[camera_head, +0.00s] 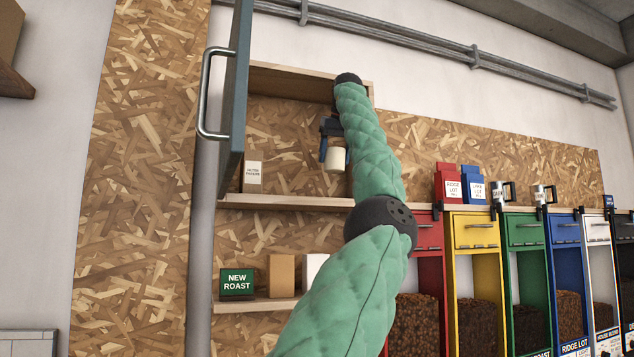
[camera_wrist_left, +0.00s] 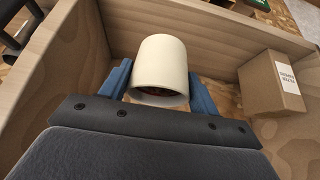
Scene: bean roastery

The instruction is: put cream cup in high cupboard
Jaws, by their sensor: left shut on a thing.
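The cream cup (camera_head: 336,160) is held in my left gripper (camera_head: 330,145), in front of or inside the open high cupboard (camera_head: 240,201). In the head view it shows above the cupboard's bottom board, with a gap below it. In the left wrist view the cup (camera_wrist_left: 161,62) sits between the two blue fingers of my left gripper (camera_wrist_left: 160,88), which is shut on it. Cupboard walls surround it there. How deep it is inside I cannot tell. My right gripper is not in view.
A small filter-papers box (camera_head: 252,177) stands at the cupboard's left; it also shows in the left wrist view (camera_wrist_left: 270,84). The blue-grey door (camera_head: 237,90) stands open on the left.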

